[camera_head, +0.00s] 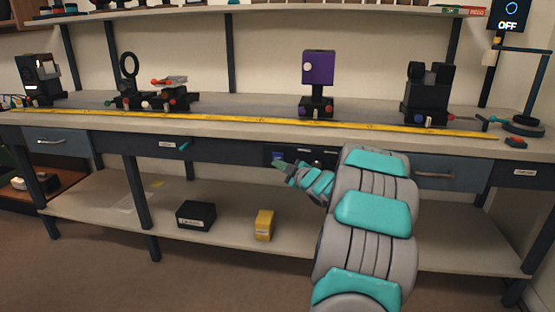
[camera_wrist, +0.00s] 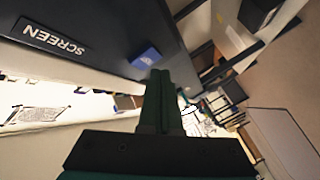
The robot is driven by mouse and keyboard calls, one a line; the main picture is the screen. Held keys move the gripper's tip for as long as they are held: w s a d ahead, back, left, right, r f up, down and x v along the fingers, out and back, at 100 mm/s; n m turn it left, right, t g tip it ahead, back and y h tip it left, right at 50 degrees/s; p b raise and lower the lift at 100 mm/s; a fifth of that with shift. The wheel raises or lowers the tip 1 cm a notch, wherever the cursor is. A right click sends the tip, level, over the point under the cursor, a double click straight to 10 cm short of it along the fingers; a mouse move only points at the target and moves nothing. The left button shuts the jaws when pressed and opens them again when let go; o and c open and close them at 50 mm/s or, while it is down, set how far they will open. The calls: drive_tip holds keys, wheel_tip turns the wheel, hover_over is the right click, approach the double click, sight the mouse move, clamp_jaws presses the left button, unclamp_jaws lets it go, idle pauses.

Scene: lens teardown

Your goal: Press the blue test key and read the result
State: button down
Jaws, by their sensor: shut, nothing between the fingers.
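The blue test key (camera_head: 277,156) sits on the dark front panel under the bench top, and it also shows as a small blue block in the wrist view (camera_wrist: 146,56). My gripper (camera_head: 280,164) is shut and empty, with its tips right by the key. In the wrist view the closed fingers (camera_wrist: 159,74) point at the key's lower edge; I cannot tell whether they touch it. A display (camera_head: 508,14) at the upper right shows a blue ring and the word OFF.
A panel label (camera_wrist: 52,38) reads SCREEN. A yellow rail (camera_head: 250,123) runs along the bench top, with a purple panel (camera_head: 319,66) and other optical mounts behind it. A black box (camera_head: 196,215) and a yellow box (camera_head: 264,225) stand on the lower shelf.

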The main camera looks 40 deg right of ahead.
drive_tip(key=shift+d, duration=0.1)
idle(0.3)
drive_tip(key=shift+w+d, duration=0.2)
drive_tip(key=shift+w, duration=0.1)
drive_tip(key=shift+w+d+p, duration=0.2)
drive_tip(key=shift+d+p, duration=0.1)
drive_tip(key=shift+p, duration=0.15)
idle(0.6)
idle(0.3)
drive_tip(key=shift+s+a+b, duration=0.5)
drive_tip(key=shift+a, duration=0.1)
drive_tip(key=shift+s+a, duration=0.1)
drive_tip(key=s+a+b, duration=0.2)
drive_tip(key=s+a, duration=0.1)
drive_tip(key=shift+a, duration=0.3)
